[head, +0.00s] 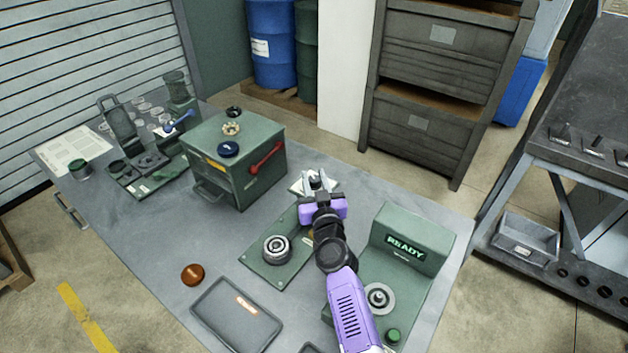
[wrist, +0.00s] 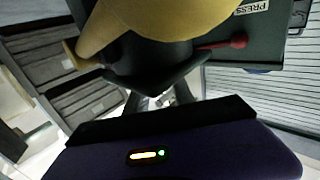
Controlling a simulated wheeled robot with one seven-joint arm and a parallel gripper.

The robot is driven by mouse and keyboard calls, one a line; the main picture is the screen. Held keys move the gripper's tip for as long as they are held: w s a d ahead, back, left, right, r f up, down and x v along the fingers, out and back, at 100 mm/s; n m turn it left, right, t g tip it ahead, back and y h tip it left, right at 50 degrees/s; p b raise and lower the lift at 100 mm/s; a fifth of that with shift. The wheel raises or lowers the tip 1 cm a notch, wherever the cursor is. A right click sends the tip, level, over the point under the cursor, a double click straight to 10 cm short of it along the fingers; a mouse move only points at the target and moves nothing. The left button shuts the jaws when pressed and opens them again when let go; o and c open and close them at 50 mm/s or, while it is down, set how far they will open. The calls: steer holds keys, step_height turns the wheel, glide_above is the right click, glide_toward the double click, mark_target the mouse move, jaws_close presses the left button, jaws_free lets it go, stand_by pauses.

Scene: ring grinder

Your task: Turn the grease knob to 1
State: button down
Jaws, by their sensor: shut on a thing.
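My gripper (head: 317,184) is beyond the far end of a green base plate (head: 261,272), with pale fingers around a small greyish thing beside a pale plate. My wrist hides most of that thing, and I cannot tell whether it is the grease knob. In the wrist view a large yellow rounded part (wrist: 150,22) with a dark part under it is close in front of my gripper. No number shows there.
A green box (head: 268,190) with a red lever (head: 266,158) stands left of my gripper. A green unit reading READY (head: 405,247) is right of my arm. A brown disc (head: 192,274) and a grey tray (head: 215,320) lie near the front edge.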

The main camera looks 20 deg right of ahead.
mark_target(314, 183)
steer(key=shift+n+y, duration=0.4)
steer(key=shift+y, duration=0.3)
steer(key=c, duration=1.1)
jaws_free()
steer(key=s+p, duration=0.1)
steer(key=s, duration=0.1)
steer(key=shift+s+a+r+p, duration=0.15)
steer(key=shift+s+r+p, duration=0.05)
steer(key=shift+s+p, duration=0.2)
steer(key=shift+s+a+f+b, duration=0.1)
steer(key=shift+s+f+b, duration=0.05)
steer(key=shift+b, duration=0.15)
steer(key=shift+s+a, duration=0.1)
steer(key=shift+s, duration=2.1)
